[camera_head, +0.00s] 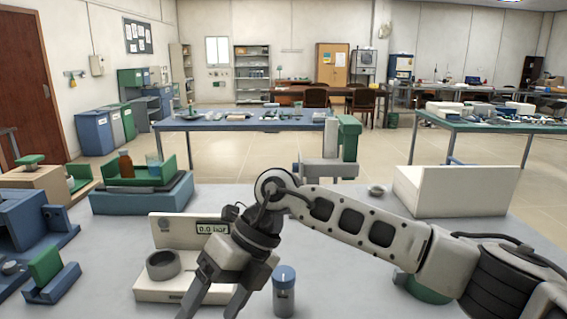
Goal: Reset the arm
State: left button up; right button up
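My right arm (350,222) comes in from the right and reaches across the grey-white bench to the front middle. My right gripper (214,303) points down and toward me, in front of a beige device with a small display (212,228) and a round dark ring (163,265). Its two fingers are spread apart, with nothing seen between them; the tips reach the lower edge of the view. My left gripper is not in view.
A blue-green tray unit (143,197) with a brown bottle (126,164) stands at the left back. Blue and green blocks (46,268) sit at the left. A white box (460,191) and a small bowl (376,190) stand at the right back. Bare bench (245,198) lies behind the gripper.

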jog(key=s+a+r+m+g+y, duration=0.1)
jog(key=s+a+r+m+y, duration=0.4)
jog(key=y, duration=0.8)
jog(key=w+d+f+m+t+h, duration=0.2)
jog(key=w+d+f+m+t, duration=0.3)
jog(key=m+t, duration=0.7)
jog(key=w+d+f+m+t+h, duration=0.25)
jog(key=d+f+m+t, duration=0.4)
jog(key=m, duration=0.75)
jog(key=s+d+f+m+g+h, duration=0.1)
jog(key=s+d+f+m+h, duration=0.4)
jog(key=d+f, duration=0.4)
jog(key=s+d+f+m+g+h, duration=0.2)
jog(key=s+d+f+m+h, duration=0.4)
jog(key=s+d+f, duration=0.3)
notch_tip(320, 180, down, 4)
jog(key=shift+s+d+f+m+h, duration=0.2)
jog(key=shift+s+d+m+h, duration=0.15)
jog(key=shift+s+h, duration=0.25)
